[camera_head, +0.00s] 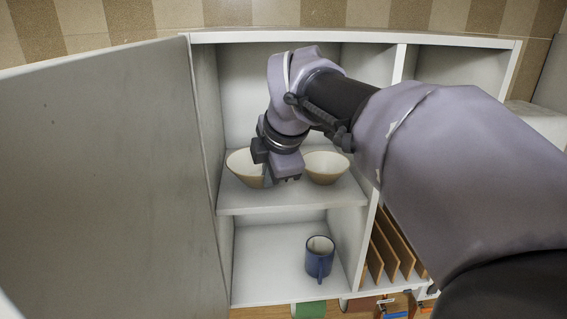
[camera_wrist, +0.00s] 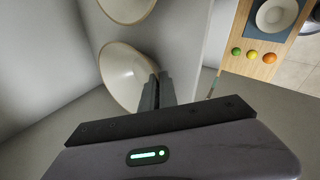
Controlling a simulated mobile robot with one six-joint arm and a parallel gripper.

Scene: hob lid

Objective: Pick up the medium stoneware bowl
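Two cream bowls with tan outsides are on the upper shelf of the open cabinet: a left bowl (camera_head: 242,167) and a right bowl (camera_head: 326,168). I cannot tell for sure from size which is the medium one. My gripper (camera_head: 281,178) points down at the right rim of the left bowl and hides part of it. In the wrist view, the near bowl (camera_wrist: 124,75) has its rim at my gripper's fingers (camera_wrist: 158,88). The fingers are close together, with the rim running in between them. The other bowl (camera_wrist: 126,8) is cut off at the top.
A blue mug (camera_head: 319,258) stands on the lower shelf. Upright brown boards (camera_head: 392,245) fill the slot to its right. The open grey door (camera_head: 105,165) stands at the left. A wooden counter (camera_wrist: 262,58) with coloured round items shows in the wrist view.

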